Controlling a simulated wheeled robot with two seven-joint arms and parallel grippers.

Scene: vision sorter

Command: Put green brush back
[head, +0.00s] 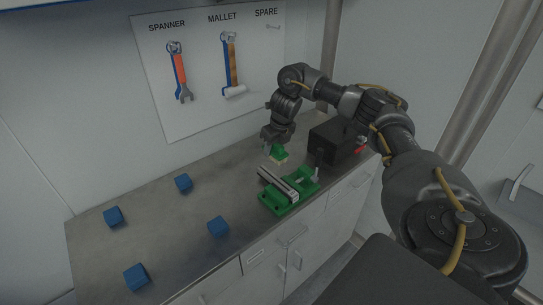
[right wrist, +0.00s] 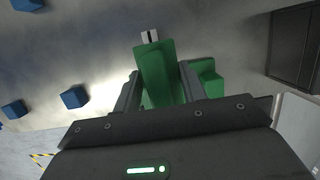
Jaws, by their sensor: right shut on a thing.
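The green brush (head: 279,152) has a green body and a pale lower edge in the head view. My right gripper (head: 276,143) is shut on it and holds it pointing down, above the bench, just behind the green vise. In the right wrist view the green brush (right wrist: 155,66) sits between the two fingers of my right gripper (right wrist: 159,77). Its lower part is hidden there by the gripper body. I cannot tell the exact gap between the brush and the bench. My left gripper is not in view.
A green vise (head: 276,205) with grey jaws stands near the bench's front edge. A black box (head: 338,140) is to the right. Several blue cubes (head: 183,182) are spread on the left. A tool board (head: 205,115) with a spanner and mallet hangs behind. Bench (head: 170,220) between the cubes is clear.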

